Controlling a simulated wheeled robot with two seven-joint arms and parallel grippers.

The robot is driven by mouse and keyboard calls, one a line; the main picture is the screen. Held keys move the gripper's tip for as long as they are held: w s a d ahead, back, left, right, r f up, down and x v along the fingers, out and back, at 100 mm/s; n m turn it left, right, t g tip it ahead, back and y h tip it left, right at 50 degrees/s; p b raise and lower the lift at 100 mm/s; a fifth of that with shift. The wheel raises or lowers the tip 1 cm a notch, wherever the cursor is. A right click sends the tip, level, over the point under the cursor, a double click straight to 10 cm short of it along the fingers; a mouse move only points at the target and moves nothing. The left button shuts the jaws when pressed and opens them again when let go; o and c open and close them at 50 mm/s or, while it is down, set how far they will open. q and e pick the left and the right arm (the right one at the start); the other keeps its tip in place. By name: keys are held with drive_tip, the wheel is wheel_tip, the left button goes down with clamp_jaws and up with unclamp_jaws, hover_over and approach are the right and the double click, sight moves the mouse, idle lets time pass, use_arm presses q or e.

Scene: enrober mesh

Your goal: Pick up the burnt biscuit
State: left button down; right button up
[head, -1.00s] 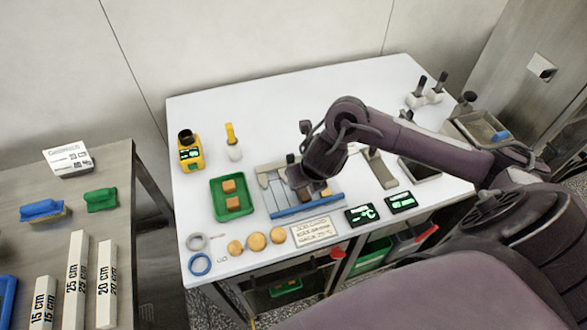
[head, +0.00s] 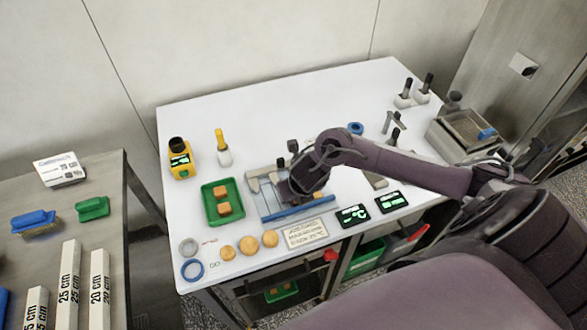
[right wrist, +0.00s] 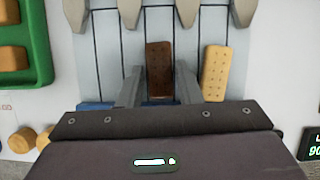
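The burnt biscuit (right wrist: 159,70) is a dark brown rectangle lying in a lane of the grey grooved rack in the right wrist view. A pale biscuit (right wrist: 216,72) lies in the lane to its right. My right gripper (right wrist: 159,82) is open, with one finger on each side of the burnt biscuit and narrow gaps visible. In the head view my right gripper (head: 286,192) is low over the rack (head: 262,198), and my arm hides the burnt biscuit there. My left gripper is not in view.
A green tray (head: 238,212) with orange-brown blocks stands left of the rack. Round biscuits (head: 249,245), a label plate (head: 305,235) and two displays (head: 391,202) lie along the front. Grey prongs (right wrist: 130,10) stand beyond the biscuits.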

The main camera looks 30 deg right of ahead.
drive_tip(key=c, duration=0.4)
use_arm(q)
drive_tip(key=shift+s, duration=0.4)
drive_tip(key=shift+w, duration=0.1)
